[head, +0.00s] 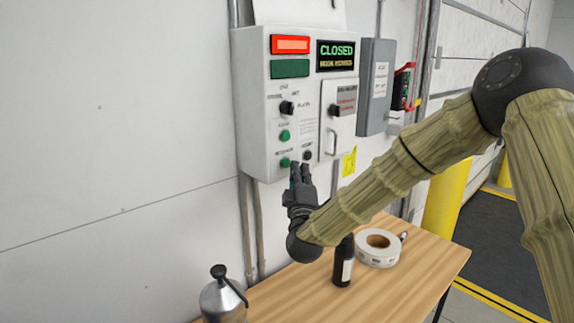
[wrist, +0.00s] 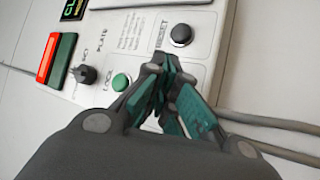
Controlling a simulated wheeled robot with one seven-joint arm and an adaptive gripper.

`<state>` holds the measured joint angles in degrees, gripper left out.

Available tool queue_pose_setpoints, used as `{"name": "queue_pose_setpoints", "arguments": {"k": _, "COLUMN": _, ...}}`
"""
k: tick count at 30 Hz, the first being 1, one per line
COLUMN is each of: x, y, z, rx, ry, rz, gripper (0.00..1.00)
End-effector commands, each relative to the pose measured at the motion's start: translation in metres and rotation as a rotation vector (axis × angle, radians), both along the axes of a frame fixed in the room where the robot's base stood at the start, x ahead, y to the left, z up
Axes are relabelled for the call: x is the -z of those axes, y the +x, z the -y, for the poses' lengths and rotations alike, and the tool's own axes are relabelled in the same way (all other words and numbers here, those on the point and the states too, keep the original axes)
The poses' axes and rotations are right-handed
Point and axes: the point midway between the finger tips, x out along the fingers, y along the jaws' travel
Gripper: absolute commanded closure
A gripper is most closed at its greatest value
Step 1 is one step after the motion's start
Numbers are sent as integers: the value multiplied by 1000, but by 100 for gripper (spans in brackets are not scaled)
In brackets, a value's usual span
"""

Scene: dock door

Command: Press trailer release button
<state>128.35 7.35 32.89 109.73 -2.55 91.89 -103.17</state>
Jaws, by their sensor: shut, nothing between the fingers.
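The white control box (head: 251,119) is on the wall in the head view. Its lower left face has an upper green button (head: 285,134) and a lower green button (head: 285,162) with a small, hard-to-read label. A dark button (head: 307,155) sits to the right; the wrist view shows this dark button (wrist: 181,34) marked RESET. My gripper (head: 300,167) is shut and empty, its tips just right of the lower green button and below the dark one. In the wrist view the gripper (wrist: 162,65) hides the lower green button. Contact with the panel cannot be told.
Below is a wooden table (head: 405,272) with a dark bottle (head: 343,262), a tape roll (head: 378,248) and a metal flask (head: 222,297). A grey box (head: 376,87) hangs right of the panel. A yellow post (head: 443,205) stands farther right. The wall at left is clear.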

Motion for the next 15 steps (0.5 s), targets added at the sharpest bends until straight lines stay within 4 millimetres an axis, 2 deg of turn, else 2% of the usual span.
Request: {"name": "queue_pose_setpoints", "arguments": {"k": 15, "x": 0, "y": -25, "z": 24, "rx": -1, "ry": 0, "rz": 0, "gripper": 100}}
